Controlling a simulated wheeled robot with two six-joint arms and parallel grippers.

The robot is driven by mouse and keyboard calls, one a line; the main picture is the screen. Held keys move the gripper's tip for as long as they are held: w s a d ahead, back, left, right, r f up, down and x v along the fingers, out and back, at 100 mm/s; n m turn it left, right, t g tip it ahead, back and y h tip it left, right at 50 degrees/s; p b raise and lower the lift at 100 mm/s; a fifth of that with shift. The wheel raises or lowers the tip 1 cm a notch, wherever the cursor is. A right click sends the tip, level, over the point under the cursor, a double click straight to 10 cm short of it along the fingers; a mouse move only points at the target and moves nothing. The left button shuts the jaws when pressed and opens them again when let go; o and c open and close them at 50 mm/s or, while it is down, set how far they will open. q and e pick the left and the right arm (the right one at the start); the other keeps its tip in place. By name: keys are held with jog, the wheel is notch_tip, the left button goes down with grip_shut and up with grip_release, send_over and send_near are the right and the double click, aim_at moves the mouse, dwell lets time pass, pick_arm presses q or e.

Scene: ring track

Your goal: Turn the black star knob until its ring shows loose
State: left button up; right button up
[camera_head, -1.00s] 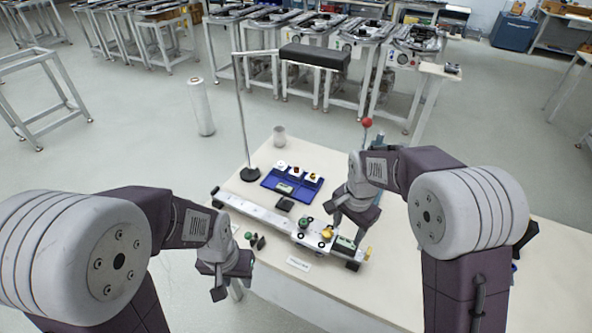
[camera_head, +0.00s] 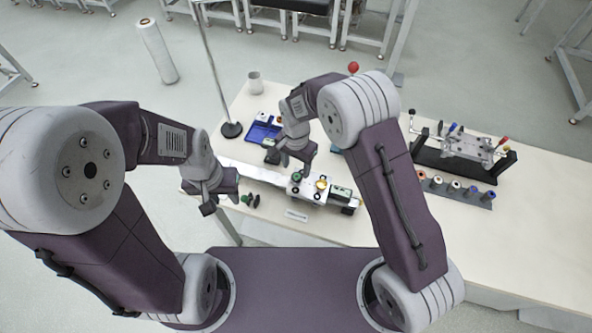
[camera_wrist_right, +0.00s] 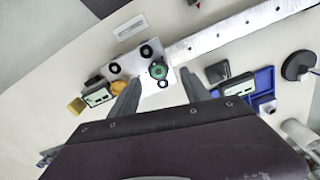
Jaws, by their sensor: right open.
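The white carriage (camera_head: 310,190) sits on the pale rail (camera_head: 250,173) on the table. In the right wrist view its plate (camera_wrist_right: 136,64) bears two black round knobs, one (camera_wrist_right: 146,50) toward the top and one (camera_wrist_right: 115,67) toward the left. It also bears a green-and-black round part (camera_wrist_right: 157,69); I cannot tell which is the star knob or read its ring. A yellow knob (camera_wrist_right: 118,87) is beside them. My right gripper (camera_head: 296,168) is open above the carriage; its fingers (camera_wrist_right: 160,95) look empty. My left gripper (camera_head: 209,208) hangs left of the carriage, its jaws unclear.
A blue tray (camera_head: 262,133) and a lamp stand base (camera_head: 231,130) are behind the rail. Small green and dark parts (camera_head: 250,199) and a label (camera_head: 296,215) lie in front. A black-framed fixture (camera_head: 465,152) and a row of spools (camera_head: 455,188) stand at the right.

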aim_at(297, 176)
notch_tip(297, 176, down, 3)
jog(key=shift+r, duration=0.1)
jog(key=shift+s+d+f, duration=0.15)
jog(key=shift+s+f, duration=0.1)
jog(key=shift+f, duration=0.3)
jog(key=shift+w, duration=0.1)
jog(key=shift+c, duration=1.4)
grip_shut()
